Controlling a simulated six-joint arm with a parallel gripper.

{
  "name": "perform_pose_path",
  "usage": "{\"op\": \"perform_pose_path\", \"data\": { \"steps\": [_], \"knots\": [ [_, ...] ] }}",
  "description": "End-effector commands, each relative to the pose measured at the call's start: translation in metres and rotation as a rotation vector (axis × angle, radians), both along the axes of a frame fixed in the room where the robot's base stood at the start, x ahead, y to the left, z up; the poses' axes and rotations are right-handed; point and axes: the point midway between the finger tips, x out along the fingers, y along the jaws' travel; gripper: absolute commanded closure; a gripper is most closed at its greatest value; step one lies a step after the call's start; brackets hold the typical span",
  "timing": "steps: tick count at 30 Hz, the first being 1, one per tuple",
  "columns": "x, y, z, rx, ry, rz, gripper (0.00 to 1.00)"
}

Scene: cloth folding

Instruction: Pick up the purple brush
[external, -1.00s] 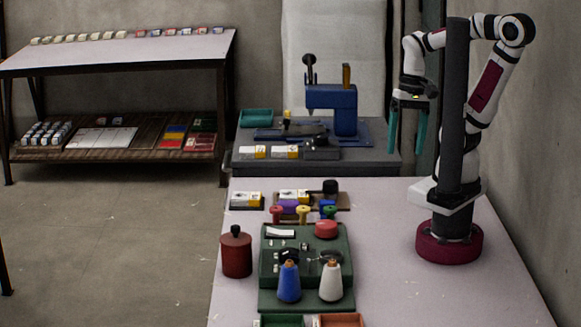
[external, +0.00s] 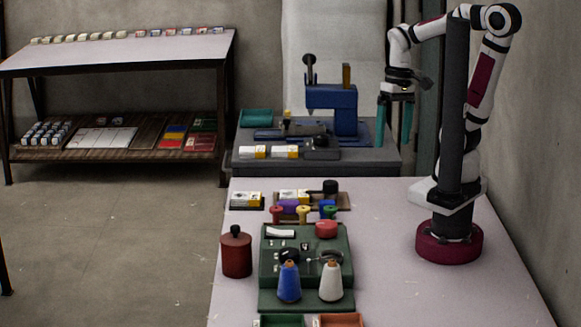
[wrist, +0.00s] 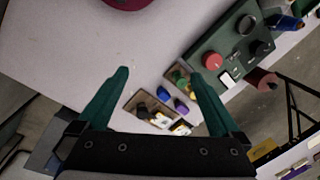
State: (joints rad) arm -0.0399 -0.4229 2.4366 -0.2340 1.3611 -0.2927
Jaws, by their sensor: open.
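A small purple item (external: 289,206), which looks like the purple brush, lies among small coloured items at the back of the near table. In the wrist view the purple item (wrist: 181,105) shows between my fingers, nearer the right one and well beyond them. Its exact shape is too small to tell. My gripper (external: 394,135) has two teal fingers pointing down. It is open and empty, raised high, to the right of and apart from the purple item. In the wrist view my gripper (wrist: 158,76) is spread wide.
A brown tray (external: 343,202) holds a dark round item and yellow-white boxes. A green case (external: 270,262) with a red knob stands in front, with blue and white cones. A dark red canister (external: 236,257) stands at left. The table's right side (external: 385,290) is clear.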

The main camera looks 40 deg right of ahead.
Motion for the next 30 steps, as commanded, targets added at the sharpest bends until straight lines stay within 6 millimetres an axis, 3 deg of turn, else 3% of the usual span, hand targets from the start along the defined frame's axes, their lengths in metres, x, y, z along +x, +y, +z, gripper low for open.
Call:
{"op": "perform_pose_path", "data": {
  "steps": [3, 6, 9, 12, 16, 24, 30],
  "knots": [
    [0.077, 0.019, 0.005, -0.022, -0.070, 0.712, 0.00],
    [0.141, 0.047, -0.007, -0.033, -0.126, 1.363, 0.00],
    [0.189, 0.078, -0.029, -0.034, -0.158, 1.903, 0.00],
    [0.217, 0.102, -0.048, -0.030, -0.173, 2.261, 0.00],
    [0.231, 0.114, -0.063, -0.027, -0.178, 2.458, 0.00],
    [0.231, 0.113, -0.134, -0.022, -0.175, 2.470, 0.00],
    [0.231, 0.113, -0.165, -0.026, -0.179, 2.468, 0.00]
  ]
}}
